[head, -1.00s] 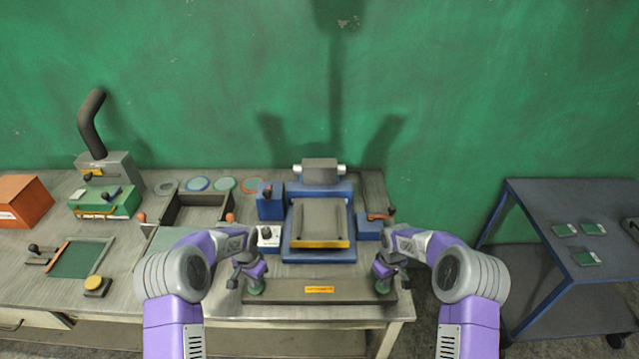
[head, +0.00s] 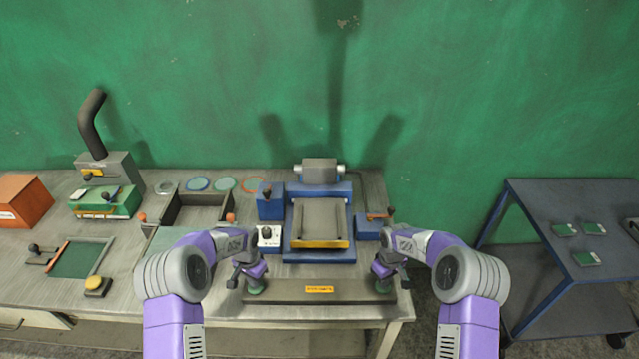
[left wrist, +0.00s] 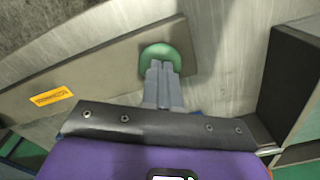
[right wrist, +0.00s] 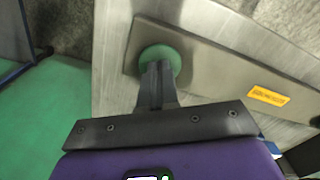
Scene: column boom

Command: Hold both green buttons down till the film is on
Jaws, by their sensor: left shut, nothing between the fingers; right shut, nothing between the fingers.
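Two green buttons sit at the ends of a grey bar (head: 318,297) along the bench front. My left gripper (head: 254,284) is shut and empty, its tips over the left green button (left wrist: 160,54). My right gripper (head: 383,282) is shut and empty, its tips over the right green button (right wrist: 160,56). In both wrist views the fingertips overlap the button and seem to touch it. How far the buttons are pressed cannot be told. The blue machine (head: 292,245) stands behind the bar, with a grey plate (head: 320,222) and yellow front edge. I cannot make out any film.
A white box with a black knob (head: 268,238) stands left of the machine. A tray (head: 196,213), a green press (head: 105,203) and a yellow button (head: 97,285) are further left. A blue cart (head: 560,205) with green cards stands right, beyond a gap.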

